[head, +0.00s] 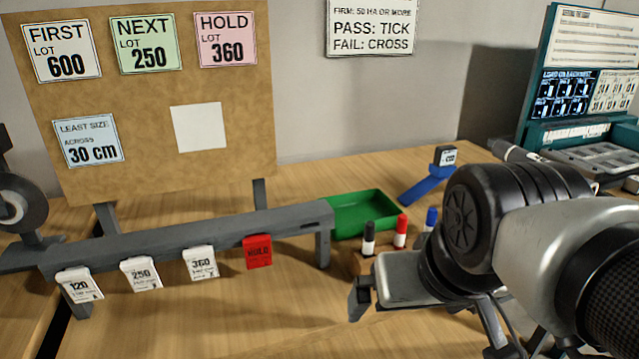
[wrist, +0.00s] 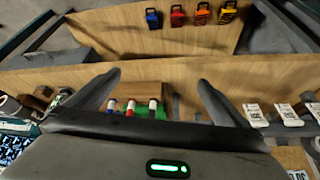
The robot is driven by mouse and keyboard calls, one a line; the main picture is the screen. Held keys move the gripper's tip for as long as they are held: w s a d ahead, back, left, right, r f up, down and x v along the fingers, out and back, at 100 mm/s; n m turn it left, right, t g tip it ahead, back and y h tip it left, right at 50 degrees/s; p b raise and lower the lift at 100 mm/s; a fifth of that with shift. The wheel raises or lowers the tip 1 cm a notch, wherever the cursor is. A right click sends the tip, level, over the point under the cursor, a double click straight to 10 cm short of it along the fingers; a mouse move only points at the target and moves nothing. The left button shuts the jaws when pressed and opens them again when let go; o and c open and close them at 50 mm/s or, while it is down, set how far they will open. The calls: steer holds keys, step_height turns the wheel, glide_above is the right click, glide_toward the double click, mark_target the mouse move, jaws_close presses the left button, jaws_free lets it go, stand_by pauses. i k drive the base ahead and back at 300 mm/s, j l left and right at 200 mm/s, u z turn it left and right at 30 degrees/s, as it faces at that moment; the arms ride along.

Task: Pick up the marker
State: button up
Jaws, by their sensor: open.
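Three markers stand upright in a small wooden block (head: 364,265) right of centre on the bench: one with a black cap (head: 368,240), one with a red cap (head: 401,231) and one with a blue cap (head: 431,218). In the wrist view the blue (wrist: 112,105), red (wrist: 130,107) and black (wrist: 153,105) ones show low between my fingers, beyond the gripper's body. My gripper (wrist: 157,78) is open and empty. In the head view it is close to the block, in front of it, and my arm hides part of the block and the blue marker.
A grey rail (head: 190,238) with white tags and a red tag (head: 258,252) stands to the left. A green tray (head: 362,215) lies behind the markers, with a blue stand (head: 425,190) to its right. A notice board (head: 150,95) rises at back left. The front bench is clear.

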mark_target(369, 226)
steer(key=k, duration=0.45)
steer(key=u, duration=0.4)
steer(key=k+u, duration=0.15)
steer(key=u, duration=0.25)
steer(key=j+u, duration=0.1)
steer(key=u, duration=0.3)
steer(key=l+u, duration=0.2)
steer(key=l, duration=0.3)
steer(key=k+l+u, duration=0.15)
steer(key=l, duration=0.35)
steer(key=i, duration=0.05)
